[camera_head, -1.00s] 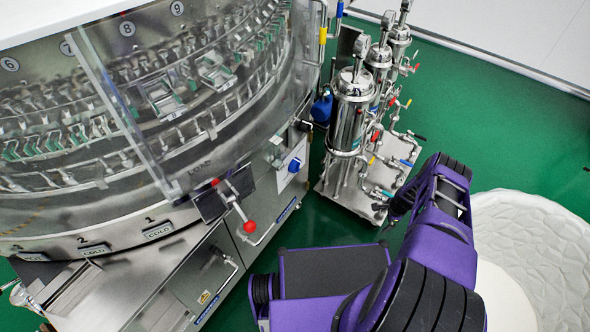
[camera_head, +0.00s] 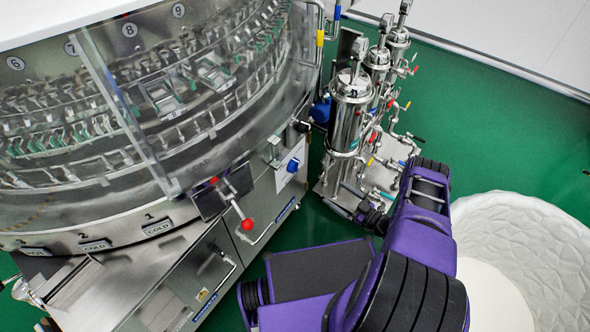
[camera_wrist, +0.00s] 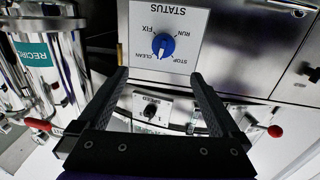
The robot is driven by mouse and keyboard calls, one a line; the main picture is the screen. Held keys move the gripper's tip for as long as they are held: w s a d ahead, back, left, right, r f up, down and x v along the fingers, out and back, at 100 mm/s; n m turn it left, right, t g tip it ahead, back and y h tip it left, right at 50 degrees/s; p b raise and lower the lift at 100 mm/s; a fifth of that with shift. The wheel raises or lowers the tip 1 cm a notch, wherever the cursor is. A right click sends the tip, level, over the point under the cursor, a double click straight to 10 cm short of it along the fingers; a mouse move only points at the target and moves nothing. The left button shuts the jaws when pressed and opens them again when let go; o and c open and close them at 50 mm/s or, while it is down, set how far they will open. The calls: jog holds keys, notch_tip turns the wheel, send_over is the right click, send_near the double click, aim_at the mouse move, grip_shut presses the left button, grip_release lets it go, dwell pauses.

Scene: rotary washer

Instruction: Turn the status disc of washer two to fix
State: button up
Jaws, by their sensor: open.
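The status disc is a blue knob (camera_wrist: 163,45) on a white plate (camera_wrist: 185,66) marked STATUS. The labels FIX, RUN, STOP and CLEAN stand around it, upside down in the wrist view. Its white mark seems to face the STOP and CLEAN side; I cannot tell which label exactly. In the head view the blue knob (camera_head: 293,165) is on the washer's front panel. My gripper (camera_wrist: 157,73) is open and empty, its fingertips apart on either side below the knob in the wrist view, not touching it. In the head view it is right of the panel.
A knob marked SPEED (camera_wrist: 151,108) shows between my fingers. A red-balled lever (camera_head: 247,225) sticks out left of the disc. Steel filter cylinders (camera_head: 350,110) stand on the right, close to my arm. Green floor lies open beyond them.

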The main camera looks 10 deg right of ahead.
jog(key=b, duration=0.1)
send_near(298, 168)
jog(key=x, duration=0.9)
jog(key=shift+w+a, duration=0.15)
jog(key=shift+w, duration=0.05)
jog(key=c, duration=1.3)
jog(key=shift+c, duration=0.2)
